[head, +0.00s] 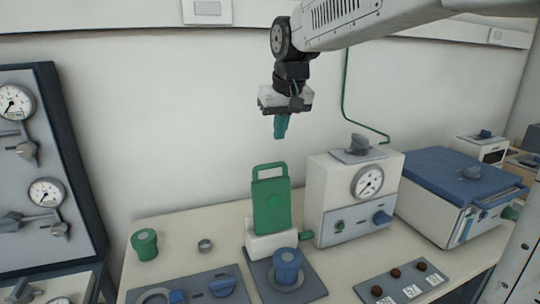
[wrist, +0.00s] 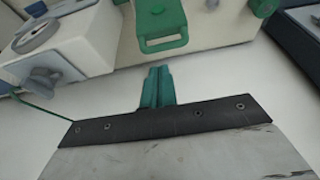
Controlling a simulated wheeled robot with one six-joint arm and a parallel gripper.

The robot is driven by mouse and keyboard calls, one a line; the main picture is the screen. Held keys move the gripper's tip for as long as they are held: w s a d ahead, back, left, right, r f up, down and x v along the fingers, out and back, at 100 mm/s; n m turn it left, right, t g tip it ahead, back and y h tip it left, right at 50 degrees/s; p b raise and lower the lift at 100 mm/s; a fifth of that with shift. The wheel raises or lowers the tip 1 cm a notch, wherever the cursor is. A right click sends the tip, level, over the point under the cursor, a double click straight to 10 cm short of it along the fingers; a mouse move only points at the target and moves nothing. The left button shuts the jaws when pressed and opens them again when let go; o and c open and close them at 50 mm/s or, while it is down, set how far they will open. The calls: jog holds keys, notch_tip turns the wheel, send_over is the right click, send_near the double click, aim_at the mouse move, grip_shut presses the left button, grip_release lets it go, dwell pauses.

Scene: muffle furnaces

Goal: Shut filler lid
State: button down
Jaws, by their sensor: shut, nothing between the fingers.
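The filler lid appears to be the green plate with a loop handle (head: 271,205). It stands upright, raised from a small white block (head: 268,244) on the bench. In the wrist view the green loop handle (wrist: 163,28) shows at the top, beyond my fingertips and apart from them. My gripper (head: 281,126) has teal fingers, closed together and empty. It hangs in the air above the green lid, touching nothing. The fingers also show in the wrist view (wrist: 158,80). The lid's hinge cannot be made out.
A white box with a gauge (head: 369,181) stands right of the lid, with a blue-lidded furnace (head: 450,178) beyond it. A blue knob (head: 287,265) stands in front, and a green knob (head: 145,243) at left. A gauge panel (head: 45,150) is far left.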

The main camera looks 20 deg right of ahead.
jog(key=w, duration=0.6)
jog(key=w+x, duration=0.1)
jog(key=x, duration=0.9)
jog(key=shift+t, duration=0.3)
jog(key=shift+s+a+r, duration=0.1)
jog(key=shift+s+a, duration=0.05)
jog(key=shift+s, duration=0.95)
jog(key=shift+s+a, duration=0.15)
jog(key=shift+s, duration=0.95)
